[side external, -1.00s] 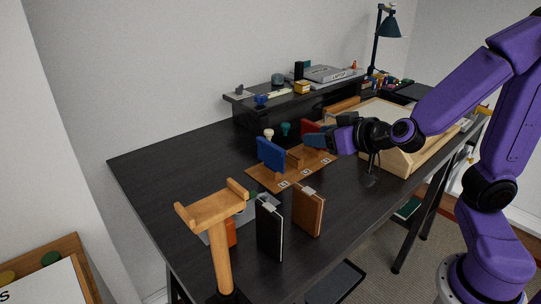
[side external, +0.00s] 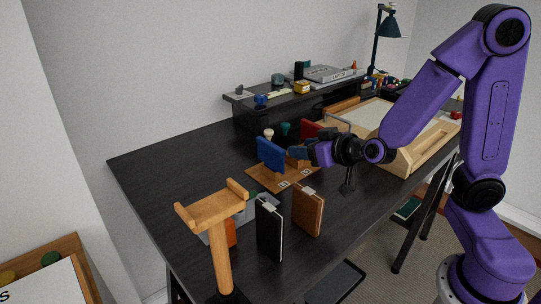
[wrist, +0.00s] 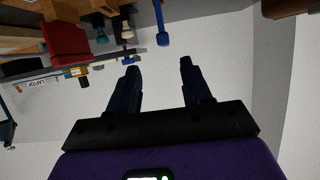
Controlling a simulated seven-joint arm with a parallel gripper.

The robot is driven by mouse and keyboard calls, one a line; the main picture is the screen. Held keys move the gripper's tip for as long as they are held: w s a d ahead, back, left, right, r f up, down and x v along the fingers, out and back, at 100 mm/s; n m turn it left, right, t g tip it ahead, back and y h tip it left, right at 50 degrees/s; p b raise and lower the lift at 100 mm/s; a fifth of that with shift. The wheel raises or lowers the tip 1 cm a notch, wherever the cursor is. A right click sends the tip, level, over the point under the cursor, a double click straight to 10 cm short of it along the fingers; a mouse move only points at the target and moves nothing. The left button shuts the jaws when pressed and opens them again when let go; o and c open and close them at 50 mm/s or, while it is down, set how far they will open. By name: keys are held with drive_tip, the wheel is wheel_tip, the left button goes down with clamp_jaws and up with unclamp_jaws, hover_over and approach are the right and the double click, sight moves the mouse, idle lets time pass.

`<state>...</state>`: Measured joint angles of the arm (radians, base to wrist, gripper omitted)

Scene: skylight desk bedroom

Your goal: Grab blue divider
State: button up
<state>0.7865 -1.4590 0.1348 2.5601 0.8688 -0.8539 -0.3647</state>
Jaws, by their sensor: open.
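The blue divider (side external: 270,155) stands upright at the left end of a wooden base (side external: 262,182) on the dark desk. My gripper (side external: 298,152) is to its right in the side view, pointing left toward it, over the base. In the wrist view my gripper (wrist: 159,68) has its two fingers apart with nothing between them. A narrow blue piece (wrist: 162,28), apparently the divider seen nearly edge-on, shows beyond the fingertips. The red divider (side external: 309,130) stands behind my gripper and also shows at upper left in the wrist view (wrist: 66,45).
Black (side external: 269,230) and brown (side external: 308,210) upright cases stand at the desk's front. A wooden T-shaped stand (side external: 215,208) is at front left. A large wooden tray (side external: 430,148) lies right. Small knobs (side external: 269,134) stand behind the divider. The desk's left part is clear.

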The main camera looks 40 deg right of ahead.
sight(272, 149)
drive_tip(key=shift+x, duration=3.8)
drive_tip(key=shift+a+f+x, duration=0.1)
drive_tip(key=shift+a+x, duration=0.1)
drive_tip(key=shift+x, duration=1.1)
drive_tip(key=shift+a+f+x, duration=0.1)
drive_tip(key=shift+a+x, duration=0.05)
drive_tip(key=shift+x, duration=1.1)
drive_tip(key=shift+s, duration=0.1)
clamp_jaws()
